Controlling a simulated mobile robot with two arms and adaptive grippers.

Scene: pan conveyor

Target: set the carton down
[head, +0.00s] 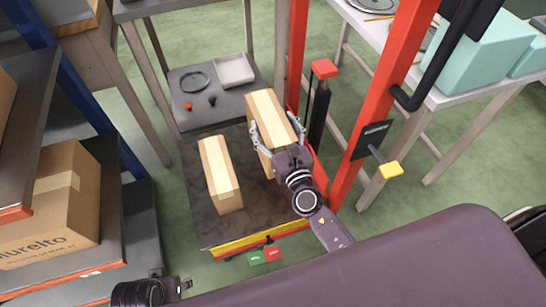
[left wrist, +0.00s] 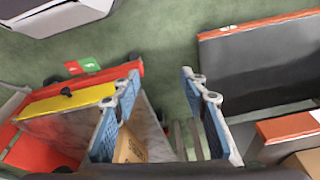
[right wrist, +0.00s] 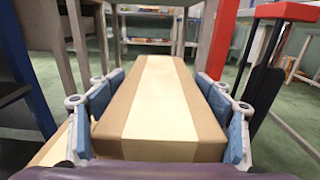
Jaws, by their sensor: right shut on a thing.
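A long tan carton with a pale tape strip (head: 270,118) stands over the right part of the dark platform (head: 205,231) of a red-framed lift cart. My right gripper (head: 275,138) is shut on it, one finger on each side. The held carton (right wrist: 165,95) fills the middle of the right wrist view between the blue finger pads. I cannot tell whether its underside touches the platform. A second, similar carton (head: 220,175) stands on the platform to its left, apart from it. My left gripper (left wrist: 165,80) is open and empty, away from the cartons.
Shelving with a large cardboard box (head: 48,205) stands at the left. A grey table (head: 215,110) with a tray and small items is behind the platform. Red posts (head: 380,90) and a red-topped lever (head: 324,70) rise at the right. The platform's front left is bare.

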